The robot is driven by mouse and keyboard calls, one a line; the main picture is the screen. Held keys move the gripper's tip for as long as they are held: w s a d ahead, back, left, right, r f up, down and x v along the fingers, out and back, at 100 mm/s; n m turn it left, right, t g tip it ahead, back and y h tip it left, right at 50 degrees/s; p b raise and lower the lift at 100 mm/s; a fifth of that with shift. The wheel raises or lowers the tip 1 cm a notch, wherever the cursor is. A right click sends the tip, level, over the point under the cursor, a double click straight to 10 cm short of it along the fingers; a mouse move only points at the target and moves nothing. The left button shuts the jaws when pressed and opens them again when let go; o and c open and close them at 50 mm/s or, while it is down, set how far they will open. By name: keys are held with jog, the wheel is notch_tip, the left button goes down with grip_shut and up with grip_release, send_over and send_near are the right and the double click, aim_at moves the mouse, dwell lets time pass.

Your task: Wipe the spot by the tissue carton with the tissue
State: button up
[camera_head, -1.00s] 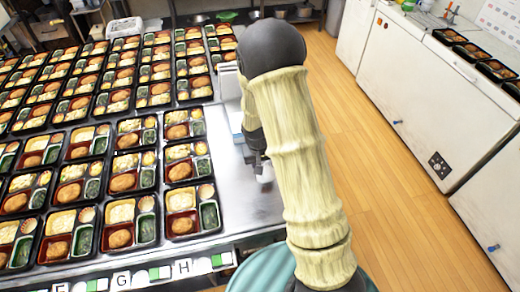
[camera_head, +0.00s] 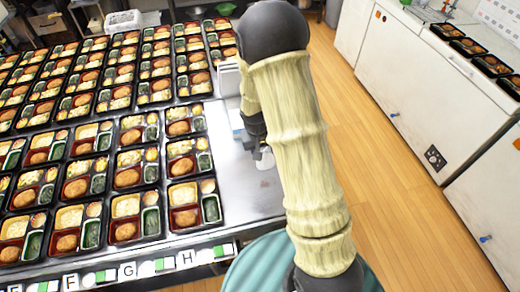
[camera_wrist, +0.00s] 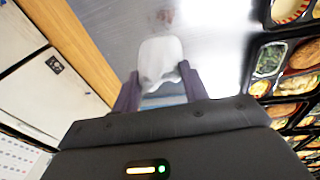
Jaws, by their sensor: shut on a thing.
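My gripper (camera_wrist: 159,72) is shut on a crumpled white tissue (camera_wrist: 160,56), held between its two dark fingers over the bare steel table. A faint brownish smudge (camera_wrist: 163,17) lies on the steel ahead of the tissue in the wrist view. The gap between tissue and table cannot be judged. A white and pale blue box, likely the tissue carton (camera_head: 229,82), stands behind my arm in the head view, partly hidden. A pale blue striped patch shows between the fingers in the wrist view.
Rows of filled bento trays (camera_head: 140,217) cover the table left of my arm. A bare steel strip (camera_head: 240,195) lies between them and the table's right edge. Wooden floor (camera_head: 395,210) and white cabinets (camera_head: 437,80) are to the right.

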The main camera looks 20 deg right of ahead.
jog(key=shift+f, duration=0.15)
jog(key=shift+a+f+y, duration=0.15)
jog(key=shift+f+y, duration=0.45)
jog(key=shift+w+a, duration=0.1)
jog(key=shift+a, duration=0.1)
jog(key=shift+s+d, duration=0.15)
jog(key=shift+s, duration=0.05)
